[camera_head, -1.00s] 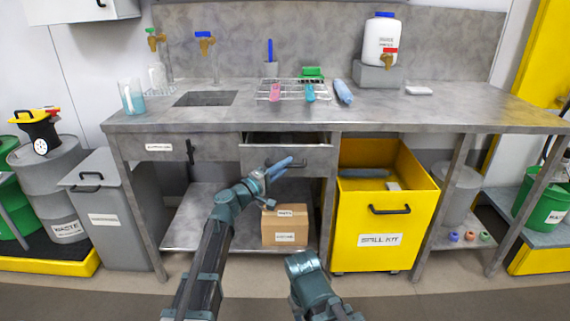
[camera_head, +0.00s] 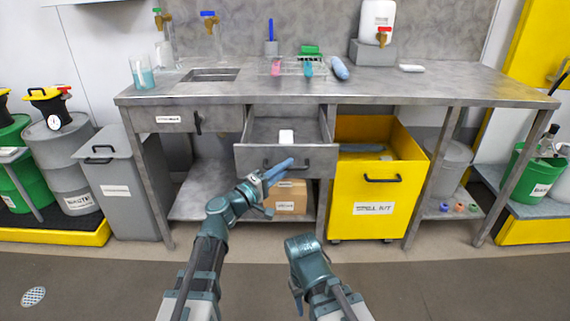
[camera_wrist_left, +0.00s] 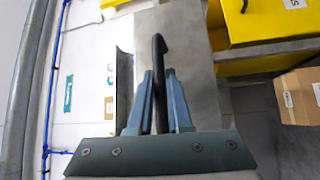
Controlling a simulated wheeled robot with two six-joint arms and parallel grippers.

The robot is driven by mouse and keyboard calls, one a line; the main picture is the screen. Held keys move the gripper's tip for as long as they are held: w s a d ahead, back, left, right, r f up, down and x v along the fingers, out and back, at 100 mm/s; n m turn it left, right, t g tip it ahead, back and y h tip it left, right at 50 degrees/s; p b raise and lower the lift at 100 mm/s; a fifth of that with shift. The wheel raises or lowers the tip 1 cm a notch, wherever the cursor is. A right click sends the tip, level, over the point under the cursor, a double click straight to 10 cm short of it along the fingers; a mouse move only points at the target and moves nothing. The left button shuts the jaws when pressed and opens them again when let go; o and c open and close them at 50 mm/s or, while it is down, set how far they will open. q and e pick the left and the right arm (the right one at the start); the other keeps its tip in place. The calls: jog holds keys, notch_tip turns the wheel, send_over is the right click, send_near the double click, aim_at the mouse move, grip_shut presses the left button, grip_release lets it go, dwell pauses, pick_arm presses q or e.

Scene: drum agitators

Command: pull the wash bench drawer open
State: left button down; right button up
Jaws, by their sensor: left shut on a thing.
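The wash bench drawer (camera_head: 256,160) is a grey metal drawer under the bench top and stands well open. My right arm (camera_head: 308,262) shows low in the middle of the head view. Its fingertips are not clearly visible.
A yellow spill kit bin (camera_head: 375,205) stands right of the drawer. A cardboard box (camera_head: 290,199) sits on the lower shelf beneath it. A second drawer (camera_head: 185,120) at left is closed. The floor in front is clear.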

pick_arm(q)
jog(key=c, duration=0.8)
grip_release()
jog(key=shift+c, duration=0.2)
